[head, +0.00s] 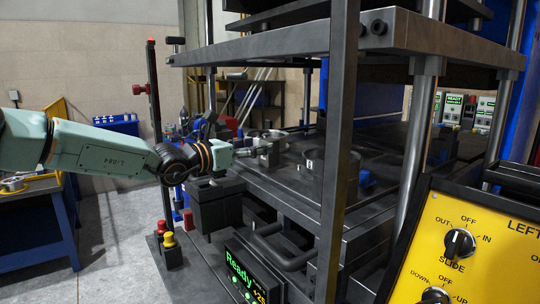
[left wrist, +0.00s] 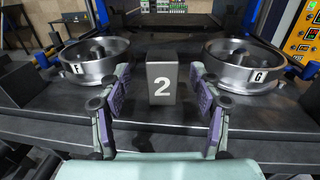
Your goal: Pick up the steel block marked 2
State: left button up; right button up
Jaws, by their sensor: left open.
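The steel block marked 2 (left wrist: 162,88) stands upright on the dark press plate in the left wrist view, its white number facing me. My left gripper (left wrist: 160,100) is open, with one finger on each side of the block and a visible gap on both sides. In the head view my left gripper (head: 262,151) reaches in from the left over the plate edge; the block cannot be made out clearly there. My right gripper is not in view.
Round metal moulds marked F (left wrist: 95,62) and G (left wrist: 245,68) flank the block on the plate. In the head view a press upright (head: 338,150) stands right of my gripper, with an upper plate (head: 290,42) overhead. A yellow control panel (head: 480,245) is at the right.

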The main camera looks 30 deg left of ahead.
aim_at(269, 139)
pick_arm(q)
jog(key=shift+w+f, duration=0.1)
jog(key=shift+w, duration=0.25)
jog(key=x, duration=0.2)
jog(key=d+p+x, duration=0.1)
jog(key=x, duration=0.1)
jog(key=shift+s, duration=0.1)
jog(key=shift+w+a, duration=0.3)
jog(key=shift+w, duration=0.05)
jog(key=shift+s+a, duration=0.15)
jog(key=shift+s, duration=0.05)
jog(key=shift+s+r, duration=0.15)
jog(key=shift+r, duration=0.1)
jog(key=c, duration=0.3)
jog(key=shift+d+f, duration=0.1)
jog(key=shift+d, duration=0.25)
jog(key=c, duration=0.3)
jog(key=shift+w+a+f, duration=0.1)
jog(key=shift+w+a, duration=0.1)
jog(key=shift+w, duration=0.05)
jog(key=c, duration=0.3)
jog(key=shift+s, duration=0.15)
grip_shut()
